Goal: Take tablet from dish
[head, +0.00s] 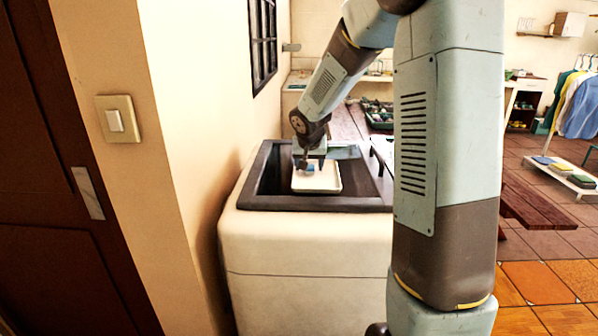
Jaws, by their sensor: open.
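A small blue tablet (310,169) lies on a white, shallow rectangular dish (320,185). My gripper (308,164) is open and hangs down over the back part of the dish, right at the tablet. The tablet is tiny in the head view and partly hidden by the gripper. I cannot tell whether the fingers touch it.
The dark basin rim (300,203) surrounds the dish on a pale cabinet (305,255). A cream wall (195,110) with a barred window stands close at left. A wooden bench (540,205) and clothes rack (580,105) are at right.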

